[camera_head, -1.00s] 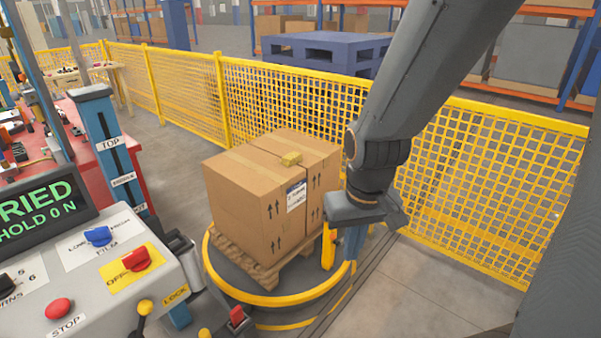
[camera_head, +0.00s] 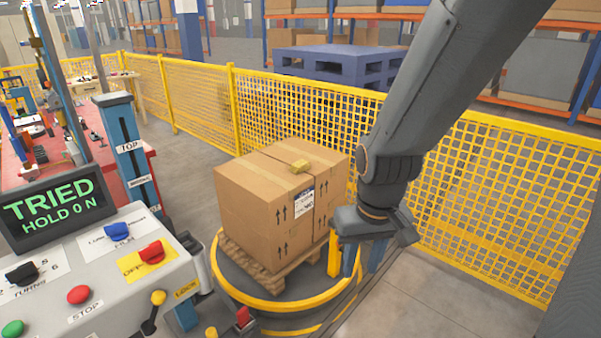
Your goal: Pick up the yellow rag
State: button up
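The yellow rag (camera_head: 300,166) is a small folded lump on top of the brown cartons (camera_head: 255,205), near the middle of the top face. My gripper (camera_head: 363,268) hangs pointing down to the right of the cartons, lower than the rag and apart from it. Its two blue-grey fingers show with a gap between them, and nothing shows in the gap. The cartons stand on a wooden pallet (camera_head: 252,264) on a round turntable with a yellow rim (camera_head: 262,302).
A control panel (camera_head: 100,262) with knobs, buttons and a display (camera_head: 50,207) stands at the front left. A blue column (camera_head: 127,150) rises behind it. A yellow mesh fence (camera_head: 290,115) runs behind the cartons and to the right. The space above the cartons is clear.

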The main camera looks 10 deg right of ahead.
aim_at(300, 167)
jog(key=u, duration=0.3)
jog(key=k, duration=0.2)
jog(key=z, duration=1.4)
jog(key=i, duration=1.8)
jog(key=u, duration=1.15)
jog(key=i, duration=0.75)
jog(key=u, duration=0.85)
